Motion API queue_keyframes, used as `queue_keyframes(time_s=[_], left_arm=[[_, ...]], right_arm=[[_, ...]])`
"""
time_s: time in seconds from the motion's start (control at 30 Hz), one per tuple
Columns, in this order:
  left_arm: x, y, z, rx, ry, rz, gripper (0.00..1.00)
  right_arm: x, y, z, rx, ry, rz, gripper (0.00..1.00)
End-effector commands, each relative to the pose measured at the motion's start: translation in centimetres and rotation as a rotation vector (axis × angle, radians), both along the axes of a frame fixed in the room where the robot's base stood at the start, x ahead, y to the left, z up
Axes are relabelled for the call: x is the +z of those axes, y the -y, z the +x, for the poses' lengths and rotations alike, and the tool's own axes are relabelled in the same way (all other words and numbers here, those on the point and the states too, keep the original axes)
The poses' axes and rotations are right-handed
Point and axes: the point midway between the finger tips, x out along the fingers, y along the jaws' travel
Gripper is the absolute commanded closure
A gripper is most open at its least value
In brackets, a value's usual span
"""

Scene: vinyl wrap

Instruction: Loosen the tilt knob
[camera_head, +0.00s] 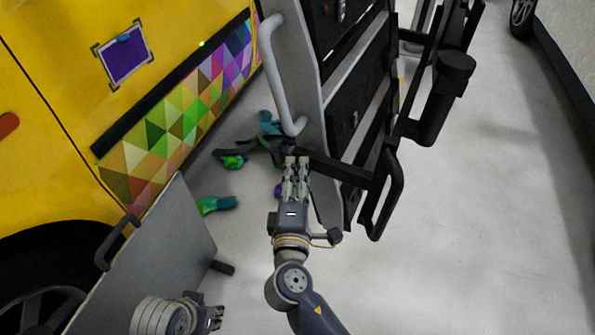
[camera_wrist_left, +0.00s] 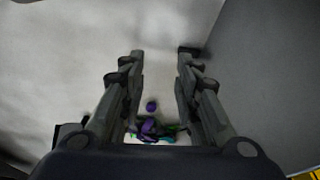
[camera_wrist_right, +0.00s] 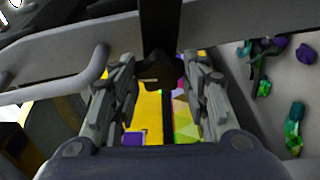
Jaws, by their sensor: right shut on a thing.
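The tilt knob (camera_wrist_right: 158,72) is a small dark piece under a black bar in the right wrist view, between the fingertips of my right gripper (camera_wrist_right: 165,82). In the head view my right gripper (camera_head: 297,162) reaches up to the lower end of the grey-framed panel cart (camera_head: 312,95), where the black bar (camera_head: 340,167) joins it. Its fingers are closed around the knob, which they mostly hide there. My left gripper (camera_head: 218,318) is low in the head view beside a grey panel. In the left wrist view its fingers (camera_wrist_left: 160,75) are apart and empty.
The yellow van (camera_head: 60,100) with a coloured triangle wrap stands at left. A grey panel with a black handle (camera_head: 118,243) leans near its wheel. Crumpled coloured scraps (camera_head: 216,205) lie on the floor. A black cylinder (camera_head: 442,95) sticks out right of the cart. Floor at right is clear.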

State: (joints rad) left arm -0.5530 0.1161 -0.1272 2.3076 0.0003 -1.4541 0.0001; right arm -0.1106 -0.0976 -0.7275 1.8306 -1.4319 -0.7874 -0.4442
Motion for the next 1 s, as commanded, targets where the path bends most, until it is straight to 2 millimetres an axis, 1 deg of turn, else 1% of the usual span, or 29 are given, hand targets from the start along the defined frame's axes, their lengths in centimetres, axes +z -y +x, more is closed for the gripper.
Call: queue_keyframes(time_s=[0.03,0.3,0.53,0.7,0.83,1.0], left_arm=[[-0.3,0.0,0.1,-0.001,-0.008,0.001,0.70],[-4.4,0.2,0.4,-0.004,-0.030,0.001,0.70],[-8.1,0.2,0.0,-0.007,-0.050,0.003,0.70],[-10.6,0.1,-0.6,-0.011,-0.064,0.004,0.70],[-11.8,0.1,-0.9,-0.011,-0.068,0.005,0.70],[-12.5,0.1,-1.1,-0.012,-0.069,0.004,0.70]], right_arm=[[0.4,0.0,0.0,-0.001,-0.009,-0.016,0.82],[0.3,0.0,0.0,-0.001,-0.035,-0.071,0.82],[0.3,0.0,0.0,-0.001,-0.054,-0.109,0.82],[0.3,0.0,0.0,-0.001,-0.066,-0.134,0.82],[0.2,0.0,0.0,-0.001,-0.073,-0.148,0.82],[0.1,0.0,0.0,0.000,-0.076,-0.154,0.82]])
